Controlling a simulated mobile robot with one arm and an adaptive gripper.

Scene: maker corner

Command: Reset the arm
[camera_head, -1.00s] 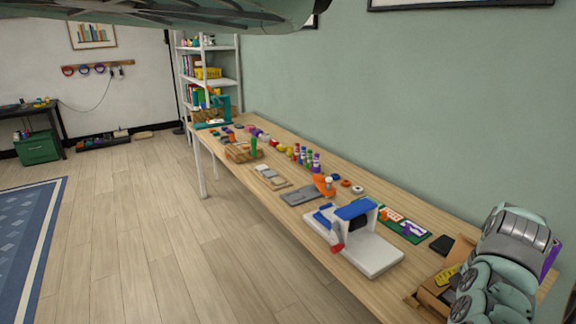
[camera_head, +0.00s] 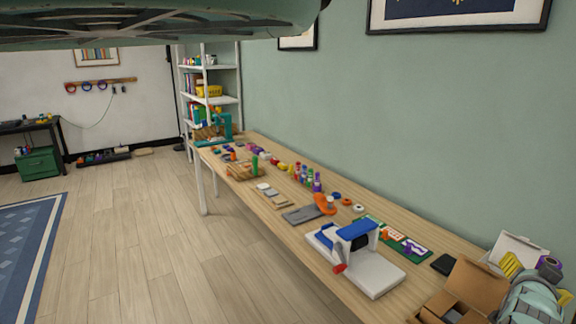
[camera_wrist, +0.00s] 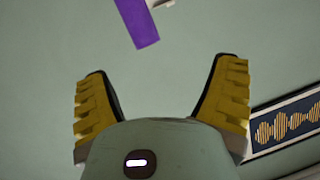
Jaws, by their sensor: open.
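My gripper (camera_head: 538,281) is at the lower right of the head view, above the near end of the workbench (camera_head: 330,272). It is open, with its two yellow-padded fingers apart. In the wrist view the fingers (camera_wrist: 163,75) are spread with nothing between them. The wrist camera faces the plain green wall. A purple piece (camera_wrist: 137,22) shows beyond the fingers at the top of that view; I cannot tell what it is.
An open cardboard box (camera_head: 473,290) stands close to my gripper. Several small parts fill the bench farther back. A framed picture (camera_wrist: 285,128) hangs on the wall. The floor left of the bench is clear.

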